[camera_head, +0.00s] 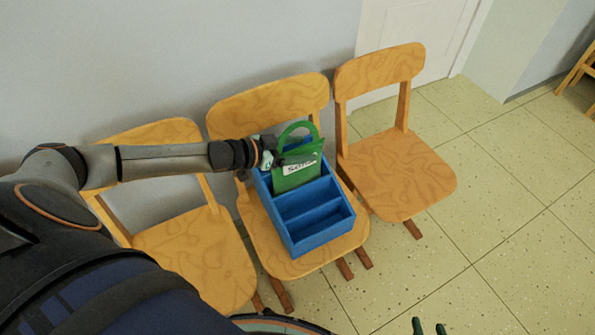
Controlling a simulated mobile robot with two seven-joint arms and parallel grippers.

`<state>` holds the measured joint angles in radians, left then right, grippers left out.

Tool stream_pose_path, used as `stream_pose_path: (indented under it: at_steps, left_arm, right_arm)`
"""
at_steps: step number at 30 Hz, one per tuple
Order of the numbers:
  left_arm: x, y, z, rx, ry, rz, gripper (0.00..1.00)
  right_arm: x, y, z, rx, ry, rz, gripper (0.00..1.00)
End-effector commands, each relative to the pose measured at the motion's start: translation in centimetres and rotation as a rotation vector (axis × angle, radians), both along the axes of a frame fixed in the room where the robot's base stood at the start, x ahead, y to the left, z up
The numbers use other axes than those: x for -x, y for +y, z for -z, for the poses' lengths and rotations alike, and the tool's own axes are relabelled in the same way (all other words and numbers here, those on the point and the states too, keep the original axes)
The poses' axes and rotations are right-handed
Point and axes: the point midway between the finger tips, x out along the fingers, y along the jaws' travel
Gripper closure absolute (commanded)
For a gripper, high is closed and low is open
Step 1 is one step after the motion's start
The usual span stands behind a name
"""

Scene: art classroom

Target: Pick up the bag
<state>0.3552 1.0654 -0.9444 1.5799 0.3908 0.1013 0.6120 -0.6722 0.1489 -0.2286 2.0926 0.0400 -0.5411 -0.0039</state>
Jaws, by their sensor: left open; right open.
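A green bag (290,177) with a looped handle and a white label stands in the back compartment of a blue divided box (318,221). The box rests on the seat of the middle wooden chair (287,263). My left arm reaches in from the left, and my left gripper (279,158) is open at the upper left of the bag, close to the base of its handle. Whether the fingers touch the bag, I cannot tell. My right gripper (430,327) shows only as fingertips at the bottom edge, apart and empty, away from the box.
The front compartments of the box look empty. One wooden chair (397,173) stands to the right and another (196,250) to the left, partly behind my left arm. A wall is behind them. Tiled floor (500,230) is clear at the right.

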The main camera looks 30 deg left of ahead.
Motion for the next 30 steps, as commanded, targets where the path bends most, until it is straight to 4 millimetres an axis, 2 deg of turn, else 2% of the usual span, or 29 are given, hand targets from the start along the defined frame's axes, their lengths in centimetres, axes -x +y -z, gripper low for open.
stream_pose_path:
  at_steps: [1, 3, 14, 30]
  left_arm:
    - [-0.5, -0.3, 0.3, 0.001, -0.001, 0.0, 0.3]
    - [-1.0, -0.5, 0.5, -0.001, -0.002, -0.001, 0.3]
    - [-1.3, -0.8, 0.7, -0.001, 0.002, 0.0, 0.3]
    - [-1.3, -0.8, 0.7, -0.001, 0.002, 0.0, 0.91]
  right_arm:
    - [-1.4, 0.0, -1.5, -0.002, -0.068, -0.002, 0.5]
    - [-2.1, -0.1, -2.4, -0.001, -0.11, -0.004, 0.5]
    - [-2.6, -0.1, -3.1, 0.001, -0.142, -0.005, 0.5]
    - [-2.5, -0.2, -3.0, 0.0, -0.14, -0.005, 0.5]
